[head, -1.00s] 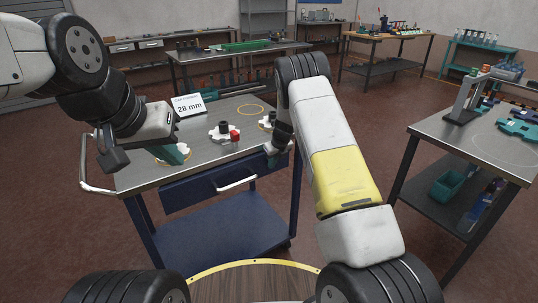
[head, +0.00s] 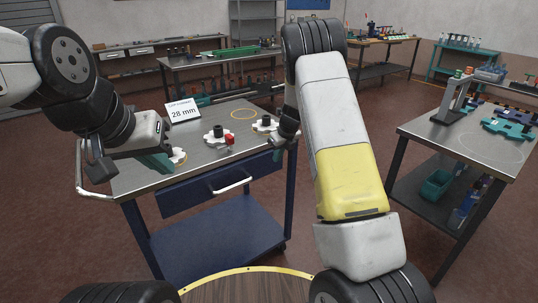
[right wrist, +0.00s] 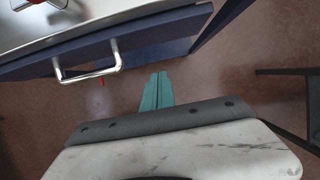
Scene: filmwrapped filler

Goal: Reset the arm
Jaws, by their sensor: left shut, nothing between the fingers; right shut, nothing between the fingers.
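My left gripper (head: 160,164) is at the left end of the steel-topped cart (head: 207,160), over the tabletop. Its teal fingers are shut and empty, and a white round piece with a tan ring (head: 179,155) shows partly behind them. My right gripper (right wrist: 157,90) has its teal fingers together with nothing between them, in front of the cart's drawer and over the floor. In the head view the right fingers (head: 276,155) show only partly beside the cart's right edge. My right arm (head: 342,130) spans the middle of the head view.
On the cart are a "28 mm" sign (head: 182,111), two white scalloped pieces with black tops (head: 217,136) (head: 265,124), a red-topped item (head: 230,141) and a yellow ring (head: 244,113). A steel table (head: 470,140) stands right. Open floor lies between.

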